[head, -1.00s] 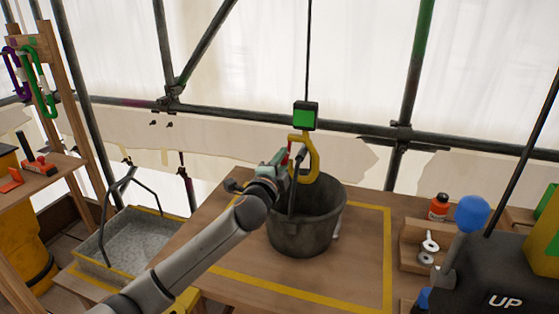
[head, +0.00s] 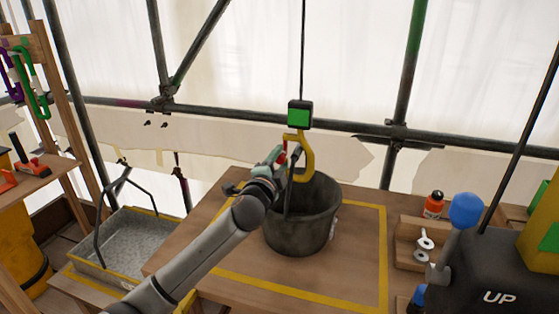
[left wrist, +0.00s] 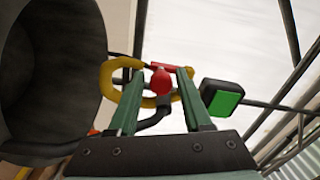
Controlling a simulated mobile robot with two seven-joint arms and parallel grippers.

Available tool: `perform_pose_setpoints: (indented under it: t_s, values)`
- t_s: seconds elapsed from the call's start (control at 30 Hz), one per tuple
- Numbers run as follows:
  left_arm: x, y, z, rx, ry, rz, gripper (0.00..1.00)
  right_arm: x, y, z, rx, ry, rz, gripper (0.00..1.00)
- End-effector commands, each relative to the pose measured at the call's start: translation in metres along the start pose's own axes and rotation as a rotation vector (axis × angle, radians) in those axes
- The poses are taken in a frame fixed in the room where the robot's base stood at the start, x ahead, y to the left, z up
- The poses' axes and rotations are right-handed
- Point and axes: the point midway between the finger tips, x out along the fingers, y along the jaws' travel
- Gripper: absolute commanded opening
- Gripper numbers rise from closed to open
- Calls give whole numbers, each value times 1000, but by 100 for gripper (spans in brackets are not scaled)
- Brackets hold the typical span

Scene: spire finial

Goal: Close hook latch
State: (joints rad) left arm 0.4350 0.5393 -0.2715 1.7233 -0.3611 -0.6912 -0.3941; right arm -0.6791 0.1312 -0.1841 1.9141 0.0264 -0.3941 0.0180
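A yellow hook (head: 307,160) hangs on a cable below a black-and-green block (head: 300,114), over the dark bucket (head: 290,233). The block also shows in the left wrist view (left wrist: 222,98), right of the yellow hook (left wrist: 107,78). A red latch bar (left wrist: 165,67) with a red ball knob (left wrist: 161,82) sits at the hook. My left gripper (left wrist: 160,83) is open, its green fingers on either side of the knob with gaps visible. A dark handle bar (left wrist: 153,120) passes by the hook; whether it sits inside is unclear. My right gripper is out of view.
The bucket stands on a wooden table (head: 235,260) inside a yellow-marked outline. A black control box marked UP (head: 490,270) with a blue-knobbed lever (head: 466,210) is at right. A grey tray (head: 140,245) is at left.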

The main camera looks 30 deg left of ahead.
Motion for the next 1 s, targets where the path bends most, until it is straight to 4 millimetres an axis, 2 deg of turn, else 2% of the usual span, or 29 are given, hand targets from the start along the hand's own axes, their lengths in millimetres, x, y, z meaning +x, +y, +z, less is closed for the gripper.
perform_pose_setpoints:
  t_s: [0.1,0.47,0.67,1.0]
  values:
    - [0,0,0,1,0,-1,61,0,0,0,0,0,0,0]
    - [-6,0,0,2,0,-2,61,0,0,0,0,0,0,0]
    - [-34,1,0,3,1,0,61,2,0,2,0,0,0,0]
    - [-96,1,0,2,1,0,61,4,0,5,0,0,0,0]
